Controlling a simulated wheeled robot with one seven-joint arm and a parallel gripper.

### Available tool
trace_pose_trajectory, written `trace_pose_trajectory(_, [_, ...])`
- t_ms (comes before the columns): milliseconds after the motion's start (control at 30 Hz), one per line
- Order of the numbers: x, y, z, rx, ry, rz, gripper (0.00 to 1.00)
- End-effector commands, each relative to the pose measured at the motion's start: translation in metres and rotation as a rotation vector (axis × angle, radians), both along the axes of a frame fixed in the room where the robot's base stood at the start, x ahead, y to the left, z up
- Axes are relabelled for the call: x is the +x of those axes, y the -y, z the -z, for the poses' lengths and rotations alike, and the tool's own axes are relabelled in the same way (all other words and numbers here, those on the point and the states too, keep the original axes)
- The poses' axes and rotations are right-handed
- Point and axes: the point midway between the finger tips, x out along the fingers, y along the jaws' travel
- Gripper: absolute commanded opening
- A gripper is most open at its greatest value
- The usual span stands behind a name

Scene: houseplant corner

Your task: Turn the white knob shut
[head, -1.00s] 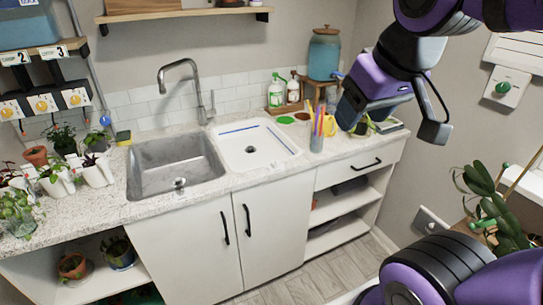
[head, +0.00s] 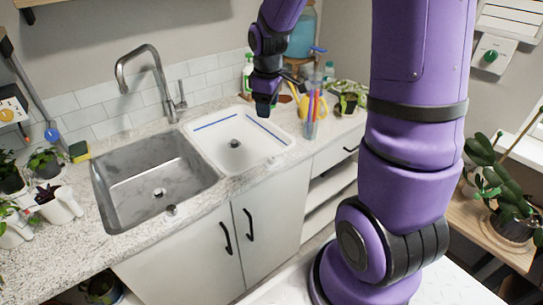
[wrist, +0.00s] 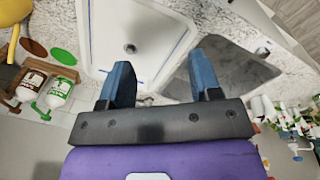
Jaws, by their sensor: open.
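I cannot pick out a knob that is surely white. A small grey-metal knob (head: 171,210) stands at the front edge of the steel sink (head: 112,215). A blue round knob (head: 51,134) sits on the pipe at the left wall, and a green knob (head: 490,57) is on a wall box at the right. My gripper (head: 263,110) hangs above the back right of the white basin (head: 205,158), apart from all of these. In the wrist view my gripper (wrist: 162,82) has its two blue fingers spread wide with nothing between them.
A tall tap (head: 148,62) rises behind the sink. A cup of coloured pens (head: 311,118) stands right of the basin. Soap bottles (wrist: 30,85) show in the wrist view. Potted plants (head: 45,163) crowd the left counter.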

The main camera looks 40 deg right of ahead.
Motion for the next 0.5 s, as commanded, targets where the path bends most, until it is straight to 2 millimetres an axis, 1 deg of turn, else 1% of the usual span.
trace_pose_trajectory(33, [0.007, 0.007, 0.019, 0.006, -0.024, -0.024, 0.58])
trace_pose_trajectory(200, [0.024, 0.025, 0.071, 0.021, -0.075, -0.118, 0.58])
trace_pose_trajectory(333, [0.03, 0.033, 0.098, 0.034, -0.098, -0.168, 0.58])
trace_pose_trajectory(400, [0.032, 0.036, 0.108, 0.038, -0.103, -0.185, 0.58])
trace_pose_trajectory(500, [0.033, 0.038, 0.116, 0.041, -0.108, -0.2, 0.58])
